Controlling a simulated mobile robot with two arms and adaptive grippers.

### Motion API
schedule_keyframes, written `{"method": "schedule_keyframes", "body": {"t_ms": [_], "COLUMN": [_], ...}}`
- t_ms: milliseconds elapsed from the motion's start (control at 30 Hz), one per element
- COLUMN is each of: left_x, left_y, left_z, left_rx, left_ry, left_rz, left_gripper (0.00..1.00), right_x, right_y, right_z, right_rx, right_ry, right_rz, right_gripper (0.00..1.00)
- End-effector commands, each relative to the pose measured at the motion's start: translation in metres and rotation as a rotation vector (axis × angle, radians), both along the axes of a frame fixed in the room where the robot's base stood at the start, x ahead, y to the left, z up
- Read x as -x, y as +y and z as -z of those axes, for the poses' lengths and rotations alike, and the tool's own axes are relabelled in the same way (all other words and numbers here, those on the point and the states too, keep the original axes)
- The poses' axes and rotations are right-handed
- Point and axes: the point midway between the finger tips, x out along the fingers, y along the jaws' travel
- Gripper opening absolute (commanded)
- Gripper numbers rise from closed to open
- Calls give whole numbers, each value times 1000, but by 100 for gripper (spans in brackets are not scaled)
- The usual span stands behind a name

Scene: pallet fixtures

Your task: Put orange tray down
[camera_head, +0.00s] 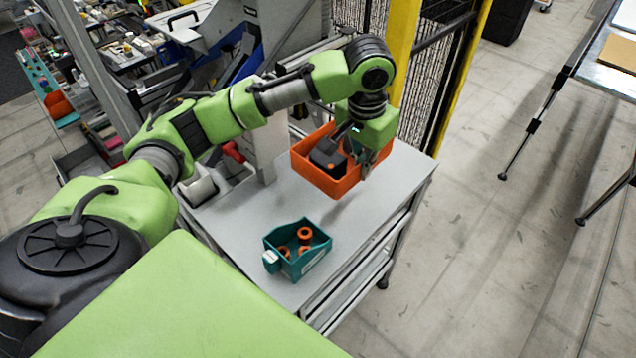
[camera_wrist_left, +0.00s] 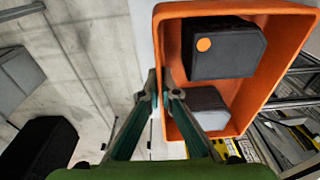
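The orange tray (camera_head: 318,177) is over the far end of the grey cart top (camera_head: 245,222); whether it touches the surface is hard to tell. It holds a dark box with an orange dot (camera_wrist_left: 222,50) and a grey block (camera_wrist_left: 208,108). My left gripper (camera_head: 368,163) is at the tray's right side. In the left wrist view its two fingers (camera_wrist_left: 160,92) close on the side wall of the tray (camera_wrist_left: 278,68). My right gripper is in neither view.
A teal bin (camera_head: 297,262) with orange rings (camera_head: 304,234) stands on the cart nearer to me. Bare cart top lies between bin and tray. A yellow post (camera_head: 402,55) and a mesh fence stand behind the cart. Open floor (camera_head: 490,220) lies to the right.

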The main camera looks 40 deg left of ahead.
Motion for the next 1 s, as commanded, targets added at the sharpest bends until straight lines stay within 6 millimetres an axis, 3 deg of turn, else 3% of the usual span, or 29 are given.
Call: {"method": "schedule_keyframes", "body": {"t_ms": [600,767,1000], "left_x": [-1,0,1], "left_y": [1,1,1], "left_z": [56,70,111], "left_rx": [0,-2,-1], "left_ry": [-3,0,0], "left_rz": [-2,-2,0], "left_gripper": [0,0,0], "right_x": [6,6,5], "right_y": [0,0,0], "right_z": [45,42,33], "right_rx": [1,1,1], "right_ry": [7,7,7], "right_rz": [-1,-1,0], "right_gripper": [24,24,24]}}
